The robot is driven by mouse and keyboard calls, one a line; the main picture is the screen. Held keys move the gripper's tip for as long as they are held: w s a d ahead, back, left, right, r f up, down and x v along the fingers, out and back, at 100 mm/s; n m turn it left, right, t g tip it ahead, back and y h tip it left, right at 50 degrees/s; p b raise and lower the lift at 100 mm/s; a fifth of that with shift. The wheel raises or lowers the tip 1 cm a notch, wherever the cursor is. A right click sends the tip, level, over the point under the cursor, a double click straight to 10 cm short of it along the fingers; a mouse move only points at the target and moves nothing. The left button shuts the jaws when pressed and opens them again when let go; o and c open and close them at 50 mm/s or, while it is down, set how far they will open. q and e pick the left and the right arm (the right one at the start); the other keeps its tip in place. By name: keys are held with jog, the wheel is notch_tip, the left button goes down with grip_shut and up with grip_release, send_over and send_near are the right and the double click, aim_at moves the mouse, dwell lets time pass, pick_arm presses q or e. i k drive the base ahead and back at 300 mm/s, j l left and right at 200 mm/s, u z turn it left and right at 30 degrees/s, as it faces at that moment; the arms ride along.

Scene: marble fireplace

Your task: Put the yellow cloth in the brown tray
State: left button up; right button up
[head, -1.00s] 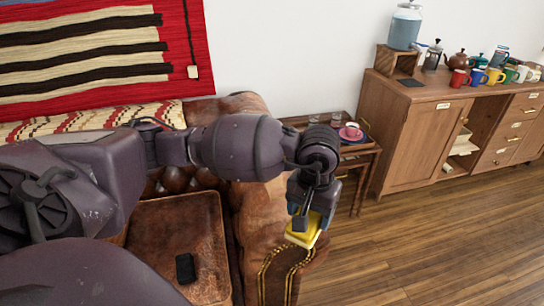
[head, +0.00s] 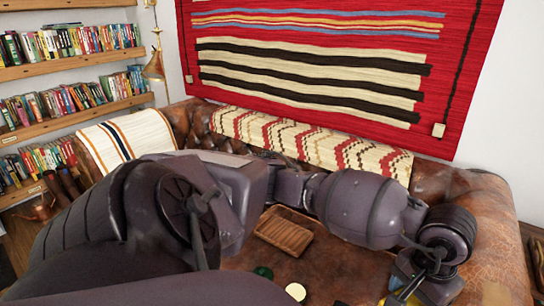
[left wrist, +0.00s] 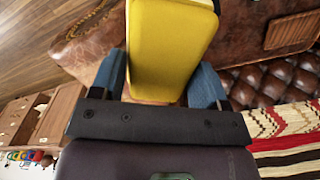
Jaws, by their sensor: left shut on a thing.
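The yellow cloth (left wrist: 172,40) is a folded block between the blue fingers of my left gripper (left wrist: 165,85), which is shut on it. In the head view my left gripper (head: 418,284) is at the lower right, by the sofa's right arm, with a bit of yellow showing below it. The brown tray (head: 285,232) is a small ribbed rectangle on the brown leather surface, left of the gripper and partly behind my arm. It also shows at the upper right of the left wrist view (left wrist: 292,32). My right gripper is not in view.
A dark green round thing (head: 263,271) and a pale round thing (head: 296,291) lie in front of the tray. The leather sofa's right arm (head: 490,225) rises at the right, and a patterned throw (head: 310,140) covers the backrest. Bookshelves (head: 70,95) stand at the left.

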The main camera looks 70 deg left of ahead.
aim_at(273, 230)
jog(key=j+u, duration=0.2)
jog(key=u, duration=0.8)
jog(key=i+j, duration=0.15)
jog(key=j, duration=0.2)
jog(key=i+j, duration=0.1)
jog(key=j, duration=0.25)
jog(key=i+j, duration=0.15)
jog(key=j, duration=0.15)
jog(key=i+j, duration=0.1)
jog(key=j, duration=0.25)
